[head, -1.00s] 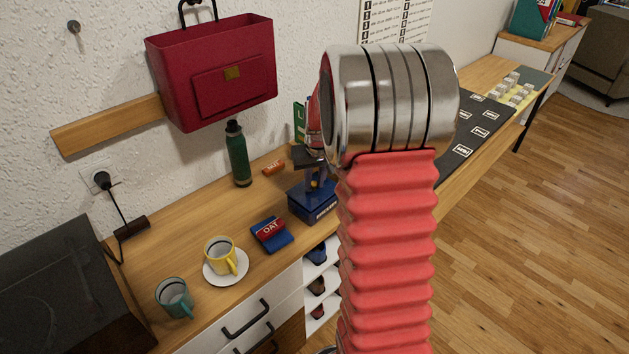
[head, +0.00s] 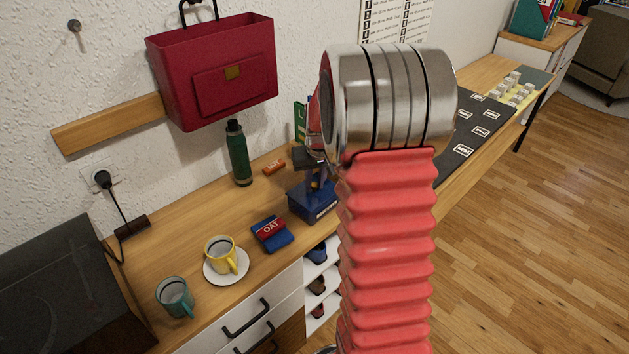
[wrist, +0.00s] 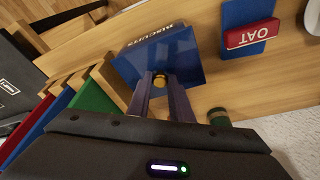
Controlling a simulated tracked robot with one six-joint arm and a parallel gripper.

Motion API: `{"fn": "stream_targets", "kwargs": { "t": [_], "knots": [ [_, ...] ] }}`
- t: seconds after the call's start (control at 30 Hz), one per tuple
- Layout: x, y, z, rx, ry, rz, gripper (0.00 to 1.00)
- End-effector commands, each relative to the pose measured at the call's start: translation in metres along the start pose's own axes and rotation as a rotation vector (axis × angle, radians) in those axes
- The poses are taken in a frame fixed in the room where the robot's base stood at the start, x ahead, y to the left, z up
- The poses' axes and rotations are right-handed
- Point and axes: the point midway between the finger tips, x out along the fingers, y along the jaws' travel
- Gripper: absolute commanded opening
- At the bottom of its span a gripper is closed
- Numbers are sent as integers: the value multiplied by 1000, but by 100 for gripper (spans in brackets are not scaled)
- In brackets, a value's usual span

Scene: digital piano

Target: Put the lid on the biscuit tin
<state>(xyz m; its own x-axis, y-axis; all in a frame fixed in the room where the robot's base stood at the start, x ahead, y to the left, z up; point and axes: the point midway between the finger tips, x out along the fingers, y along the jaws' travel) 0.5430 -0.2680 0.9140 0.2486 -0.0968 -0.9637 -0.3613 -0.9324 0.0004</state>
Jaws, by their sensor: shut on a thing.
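The blue biscuit tin (head: 317,208) stands on the wooden worktop, partly hidden by my arm in the head view. Its lettered front (wrist: 160,37) shows in the wrist view. The blue lid (wrist: 205,68) lies over the top of the tin, roughly lined up with it. I cannot tell whether it is fully seated or slightly above the rim. My gripper (wrist: 162,84) is shut on the lid's brass knob (wrist: 160,77), with one finger on each side. In the head view my gripper (head: 315,180) is directly above the tin.
A yellow cup (head: 220,252) on a saucer, a teal mug (head: 175,297) and a green bottle (head: 238,154) stand farther left. Upright books (wrist: 100,92) are close beside the tin.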

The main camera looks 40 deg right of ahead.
Motion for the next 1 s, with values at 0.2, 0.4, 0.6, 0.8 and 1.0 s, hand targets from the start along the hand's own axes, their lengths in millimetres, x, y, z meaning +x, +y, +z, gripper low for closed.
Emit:
{"fn": "stream_targets", "kwargs": {
  "t": [0.2, 0.4, 0.6, 0.8, 1.0],
  "knots": [
    [0, 0, 0, 0, 0, 0, 0],
    [0, 0, 0, 0, 0, 0, 0],
    [1, 0, 0, 0, 0, 0, 0],
    [2, 0, 0, 0, 0, 0, 0],
    [2, 0, 0, 0, 0, 0, 28]
  ]
}}
